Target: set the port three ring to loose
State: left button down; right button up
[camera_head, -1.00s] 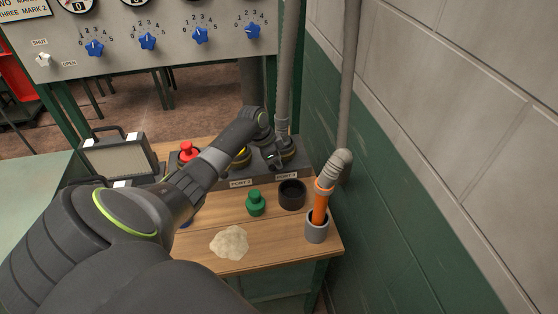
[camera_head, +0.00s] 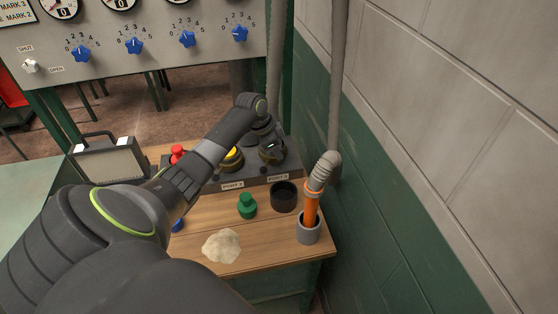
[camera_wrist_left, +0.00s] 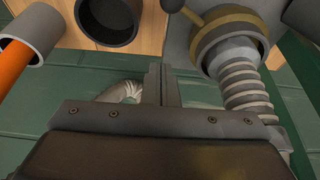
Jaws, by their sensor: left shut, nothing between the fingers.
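The port three ring (camera_wrist_left: 228,38) shows in the left wrist view as a brass-coloured collar around the port's fitting above a ribbed grey hose. A short lever with a dark ball knob (camera_wrist_left: 172,4) sticks out from it to the upper left. My right gripper is out of view.
A black cup (camera_head: 284,197), a green stoppered piece (camera_head: 247,206) and a grey holder (camera_head: 309,231) with an orange nozzle (camera_head: 311,208) stand before the block. A pale heap (camera_head: 222,246) lies on the wooden table. A green and grey wall closes off the right.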

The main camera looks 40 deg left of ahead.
pick_arm(q)
jog(key=v, duration=0.3)
jog(key=b+v, duration=0.1)
jog(key=v, duration=0.2)
jog(key=shift+a+f, duration=0.1)
jog(key=shift+a, duration=0.15)
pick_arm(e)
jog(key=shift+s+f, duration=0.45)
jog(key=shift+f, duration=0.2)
pick_arm(q)
jog(key=shift+s+a, duration=0.1)
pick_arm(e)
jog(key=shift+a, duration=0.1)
pick_arm(q)
jog(key=shift+f, duration=0.1)
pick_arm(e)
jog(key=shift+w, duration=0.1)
